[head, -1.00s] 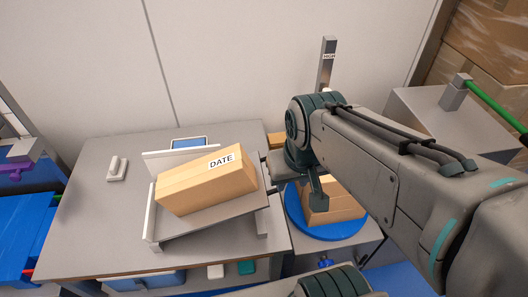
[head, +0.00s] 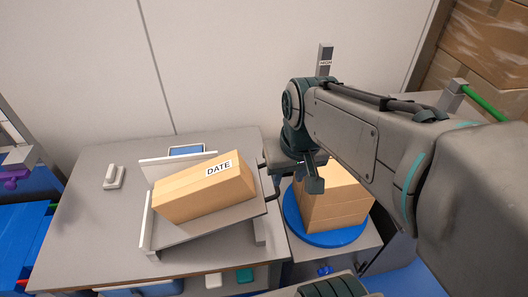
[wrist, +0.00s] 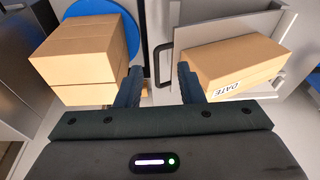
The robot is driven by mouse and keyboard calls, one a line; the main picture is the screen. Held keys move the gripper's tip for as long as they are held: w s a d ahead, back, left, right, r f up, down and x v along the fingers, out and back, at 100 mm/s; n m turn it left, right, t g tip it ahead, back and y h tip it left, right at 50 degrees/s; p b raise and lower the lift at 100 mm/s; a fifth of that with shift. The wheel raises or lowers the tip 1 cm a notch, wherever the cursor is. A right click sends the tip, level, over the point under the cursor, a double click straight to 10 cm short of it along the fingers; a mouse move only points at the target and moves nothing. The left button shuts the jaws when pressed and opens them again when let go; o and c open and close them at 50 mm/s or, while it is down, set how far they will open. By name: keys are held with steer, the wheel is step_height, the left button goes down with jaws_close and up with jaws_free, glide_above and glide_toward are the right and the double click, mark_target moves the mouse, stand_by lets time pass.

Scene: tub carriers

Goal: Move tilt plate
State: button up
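The tilt plate (head: 208,227) is a grey plate with raised pale edges on a grey table, and it slopes. A brown box (head: 200,190) labelled DATE lies on it; the plate (wrist: 222,34) and box (wrist: 236,63) also show at the right of the wrist view. A dark handle (wrist: 157,66) stands out from the plate's side. My gripper (wrist: 161,74) is open, its two fingers apart with the handle between and just beyond the tips. I cannot tell whether either finger touches it.
Right of the table, cardboard boxes (head: 335,200) stand on a blue round turntable (head: 300,229), close to my arm. A post (head: 325,60) stands behind. The table's left side is mostly clear.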

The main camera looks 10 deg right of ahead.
steer(key=w+d+f+g+y+b, duration=0.1)
steer(key=w+d+g+y+b, duration=0.3)
steer(key=w, duration=1)
steer(key=shift+m+t+h, duration=0.3)
steer(key=shift+t+h, duration=0.6)
steer(key=x, duration=1.3)
steer(key=shift+s+d+f+p, duration=0.2)
steer(key=shift+d+f+p, duration=0.1)
steer(key=shift+f, duration=0.15)
jaws_close()
